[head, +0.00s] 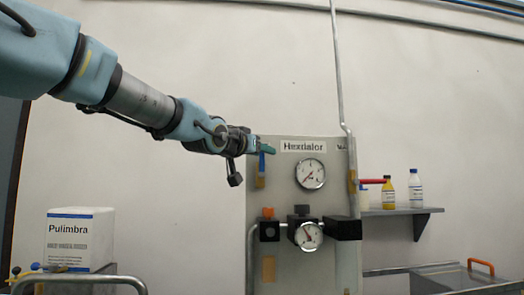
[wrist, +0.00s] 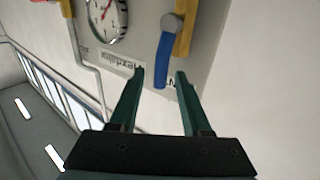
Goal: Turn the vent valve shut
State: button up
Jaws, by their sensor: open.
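A blue lever handle (head: 262,161) stands upright on a brass-coloured valve body at the panel's upper left. It also shows in the wrist view (wrist: 164,62), attached at a round grey hub. My gripper (head: 268,146) is at the handle's upper end, with green fingers open. In the wrist view, my fingertips (wrist: 160,73) flank the handle's free end; whether it lies in depth between them is unclear. A red lever (head: 372,181) points sideways at the panel's right. A label by the blue handle is mostly hidden by a finger, so I cannot tell which valve is the vent.
The grey panel (head: 284,225) carries an upper gauge (head: 310,174), a lower gauge (head: 308,236) and an orange knob (head: 268,213). Bottles stand on a shelf (head: 400,212) at the right. A white box (head: 80,238) stands at the lower left. A pipe rises behind the panel.

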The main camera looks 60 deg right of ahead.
jog(key=shift+d, duration=0.2)
grip_shut()
dwell(0.4)
dwell(1.0)
